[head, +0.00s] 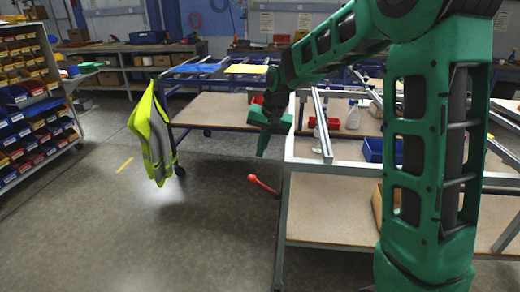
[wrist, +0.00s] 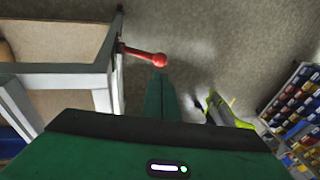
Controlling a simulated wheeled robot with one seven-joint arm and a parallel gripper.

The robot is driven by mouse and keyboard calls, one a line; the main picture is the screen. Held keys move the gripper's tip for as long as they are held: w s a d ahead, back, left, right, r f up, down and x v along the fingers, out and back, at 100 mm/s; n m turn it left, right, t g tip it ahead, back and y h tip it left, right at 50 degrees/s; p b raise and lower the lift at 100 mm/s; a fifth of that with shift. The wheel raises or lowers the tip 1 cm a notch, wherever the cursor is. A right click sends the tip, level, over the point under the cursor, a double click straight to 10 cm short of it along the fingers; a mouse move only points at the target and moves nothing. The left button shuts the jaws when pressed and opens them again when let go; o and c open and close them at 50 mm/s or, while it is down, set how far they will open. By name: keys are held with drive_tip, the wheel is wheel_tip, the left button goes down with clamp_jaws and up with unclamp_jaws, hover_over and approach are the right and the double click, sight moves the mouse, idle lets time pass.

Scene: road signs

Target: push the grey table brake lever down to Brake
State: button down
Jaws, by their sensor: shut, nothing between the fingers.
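The table's lever (head: 264,185) is a red rod with a round knob, not grey. It sticks out from the left side of the table frame (head: 282,230), low above the floor, with the knob tilted up to the left. In the wrist view the lever (wrist: 145,54) runs out from the frame and its knob lies just beyond my fingertips. My green gripper (head: 262,153) points down above the lever, apart from it in the head view. The fingers (wrist: 160,78) are together and empty. No Brake marking is readable.
A yellow hi-vis vest (head: 155,138) hangs left of my gripper. A workbench (head: 225,108) stands behind. The table holds metal rails (head: 320,125) and a blue bin (head: 374,150). A bin rack (head: 30,110) is at the far left. The floor left of the lever is clear.

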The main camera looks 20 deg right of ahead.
sight(253, 176)
drive_tip(key=x, duration=1)
drive_tip(key=shift+f, duration=0.2)
drive_tip(key=shift+d, duration=0.1)
